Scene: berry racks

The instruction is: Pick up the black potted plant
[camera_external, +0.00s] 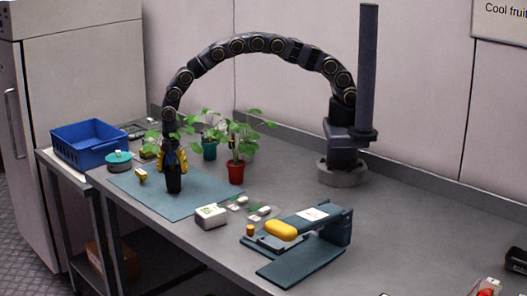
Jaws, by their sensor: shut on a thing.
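The black potted plant (174,184) stands at the left part of the blue-grey mat (207,198). Its dark pot shows below my gripper, and some green leaves show around the gripper's upper part. My gripper (173,164), with yellow fingers, points down from the arched arm and is shut on the plant. The fingers hide the upper part of the pot and most of the stem. I cannot tell whether the pot touches the mat or is slightly above it.
A red potted plant (236,173) and a teal potted plant (209,151) stand close by on the right. A blue crate (92,152) and a teal round container (118,161) are to the left. A white box (211,217) and a scale-like device (300,262) are in front.

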